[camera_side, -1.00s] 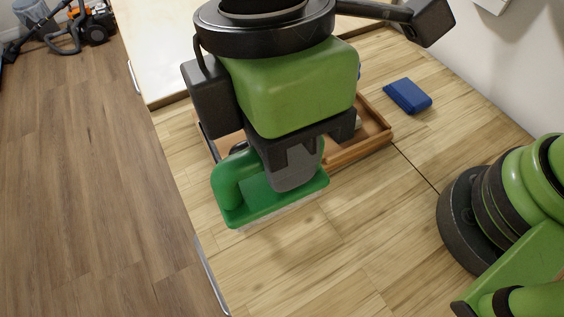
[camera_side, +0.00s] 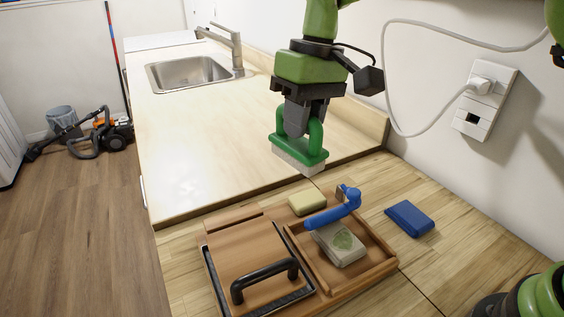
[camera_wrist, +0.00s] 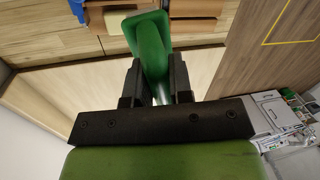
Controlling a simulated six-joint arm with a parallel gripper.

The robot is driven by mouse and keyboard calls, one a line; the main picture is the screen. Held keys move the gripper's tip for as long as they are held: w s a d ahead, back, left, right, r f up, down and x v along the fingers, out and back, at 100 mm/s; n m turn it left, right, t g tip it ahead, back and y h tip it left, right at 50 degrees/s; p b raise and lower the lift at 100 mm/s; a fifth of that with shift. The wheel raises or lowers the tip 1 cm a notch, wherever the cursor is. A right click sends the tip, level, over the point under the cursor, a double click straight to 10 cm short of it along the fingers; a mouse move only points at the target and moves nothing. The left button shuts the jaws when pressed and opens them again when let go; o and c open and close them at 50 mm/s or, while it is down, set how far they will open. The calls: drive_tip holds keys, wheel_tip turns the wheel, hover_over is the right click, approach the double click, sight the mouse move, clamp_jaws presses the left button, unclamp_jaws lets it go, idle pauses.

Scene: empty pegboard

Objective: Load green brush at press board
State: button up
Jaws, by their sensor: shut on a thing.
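The green brush (camera_side: 297,148) has a looped green handle and a pale bristle block facing down. My gripper (camera_side: 298,118) is shut on its handle and holds it in the air above the counter, behind the wooden tray. In the wrist view the green brush (camera_wrist: 150,45) sits between the two dark fingers of my gripper (camera_wrist: 152,85). A wooden board with a black bar handle (camera_side: 262,277), possibly the press board, lies at the front left in the side view. No part named a press board is otherwise clear.
The wooden tray (camera_side: 378,268) holds a blue-handled tool (camera_side: 335,211) and a pale block with a green patch (camera_side: 338,246). A yellow sponge (camera_side: 307,203) lies behind it, a blue sponge (camera_side: 410,218) to its right. The pale counter (camera_side: 200,150) is clear up to the sink (camera_side: 188,72).

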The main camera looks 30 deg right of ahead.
drive_tip(key=w+d+m, duration=0.1)
drive_tip(key=d+m, duration=0.1)
drive_tip(key=d, duration=0.1)
drive_tip(key=w+d, duration=0.1)
drive_tip(key=shift+w+d+m+t, duration=0.3)
drive_tip(key=shift+m, duration=0.1)
wheel_tip(320, 180, down, 4)
drive_tip(key=shift+s+a+f, duration=0.1)
drive_tip(key=shift+a+f, duration=0.05)
drive_tip(key=shift+f, duration=3.35)
drive_tip(key=shift+f, duration=0.6)
drive_tip(key=shift+r, duration=0.1)
drive_tip(key=shift+r, duration=3.5)
